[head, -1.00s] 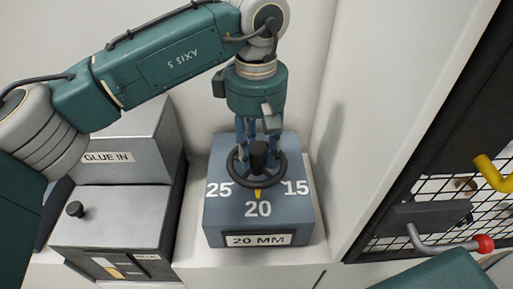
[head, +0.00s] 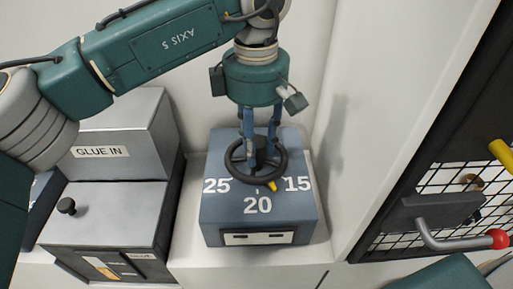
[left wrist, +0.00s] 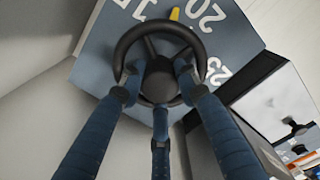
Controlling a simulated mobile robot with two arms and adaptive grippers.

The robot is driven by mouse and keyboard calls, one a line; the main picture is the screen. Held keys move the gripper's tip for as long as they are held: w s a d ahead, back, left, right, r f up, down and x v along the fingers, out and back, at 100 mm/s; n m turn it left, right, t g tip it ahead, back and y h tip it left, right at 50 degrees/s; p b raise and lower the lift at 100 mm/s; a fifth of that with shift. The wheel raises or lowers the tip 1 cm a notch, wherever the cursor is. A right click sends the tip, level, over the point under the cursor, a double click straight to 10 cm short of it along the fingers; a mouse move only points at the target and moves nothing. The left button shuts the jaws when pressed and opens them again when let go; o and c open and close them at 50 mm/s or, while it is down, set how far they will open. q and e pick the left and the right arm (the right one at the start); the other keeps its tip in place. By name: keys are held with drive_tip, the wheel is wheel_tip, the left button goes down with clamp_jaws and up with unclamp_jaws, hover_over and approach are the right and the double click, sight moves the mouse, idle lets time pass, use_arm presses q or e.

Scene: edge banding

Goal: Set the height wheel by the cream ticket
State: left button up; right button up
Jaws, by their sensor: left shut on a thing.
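The dark height wheel (head: 243,177) sits on top of a blue-grey box (head: 215,225) marked 25, 20 and 15. Its yellow pointer (head: 272,186) stands between 20 and 15. My left gripper (head: 260,148) comes down from above and is shut on the wheel; in the left wrist view its three blue fingers surround the hub (left wrist: 160,78). The window (head: 257,238) on the box front shows only dark dashes, no number. A pale slip with an orange part (head: 103,268) shows on the front of the glue unit; its writing is too small to read. My right gripper is out of view.
The grey GLUE IN unit (head: 120,195) with a black knob (head: 66,206) stands left of the box. At right is a dark mesh panel with a red-tipped lever (head: 460,242) and a yellow handle (head: 502,154). A pale wall is close behind.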

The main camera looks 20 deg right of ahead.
use_arm(q)
drive_tip(key=n+b, duration=0.1)
drive_tip(key=n, duration=0.2)
drive_tip(key=shift+w+n, duration=0.1)
drive_tip(key=shift+n, duration=0.3)
drive_tip(key=shift+n+b, duration=0.75)
drive_tip(key=shift+n, duration=0.75)
drive_tip(key=shift+r, duration=0.1)
drive_tip(key=o, duration=1.1)
drive_tip(key=shift+a, duration=0.1)
drive_tip(key=shift+o, duration=0.2)
